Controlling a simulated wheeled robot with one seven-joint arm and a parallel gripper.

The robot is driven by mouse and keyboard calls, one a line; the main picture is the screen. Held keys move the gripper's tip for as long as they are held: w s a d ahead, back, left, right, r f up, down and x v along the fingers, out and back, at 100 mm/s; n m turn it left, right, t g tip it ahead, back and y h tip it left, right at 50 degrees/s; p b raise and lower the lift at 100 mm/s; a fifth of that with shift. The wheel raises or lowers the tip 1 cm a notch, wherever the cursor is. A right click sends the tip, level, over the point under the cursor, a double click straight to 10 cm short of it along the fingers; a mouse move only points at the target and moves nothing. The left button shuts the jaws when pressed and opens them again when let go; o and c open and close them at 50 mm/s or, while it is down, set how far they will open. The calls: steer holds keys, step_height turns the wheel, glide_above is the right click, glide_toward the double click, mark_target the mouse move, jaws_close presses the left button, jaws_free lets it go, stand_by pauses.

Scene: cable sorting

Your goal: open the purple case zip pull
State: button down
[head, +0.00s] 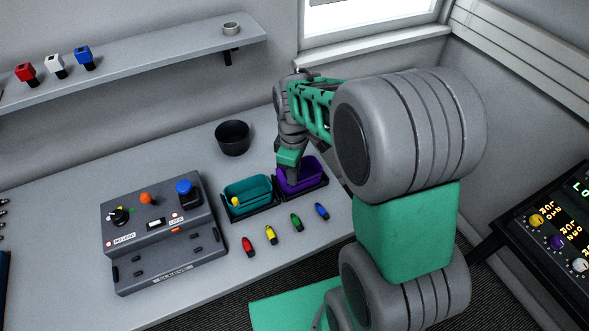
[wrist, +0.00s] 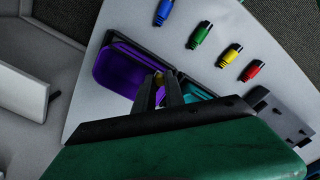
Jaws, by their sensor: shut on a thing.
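The purple case (head: 313,172) sits in a dark holder on the table, its purple inside partly showing. My gripper (head: 291,174) is down over its left part, and my arm hides some of it. In the wrist view the purple case (wrist: 113,67) lies left of my fingers (wrist: 157,84). The fingers are close together around a small yellowish piece (wrist: 157,74) at the case's edge, which appears to be the zip pull. The pull is mostly hidden by the fingers.
A teal case (head: 252,187) with a yellow knob stands just left. Several coloured plugs (head: 271,235) lie in front. A grey control box (head: 160,230) is at left. A dark bowl (head: 232,138) stands behind. A wall shelf (head: 140,62) runs above.

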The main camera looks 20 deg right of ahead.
steer(key=shift+a, duration=0.15)
steer(key=c, duration=1.4)
jaws_free()
step_height(320, 180, up, 8)
steer(key=shift+f+b, duration=0.1)
steer(key=shift+b, duration=0.45)
steer(key=shift+m, duration=0.3)
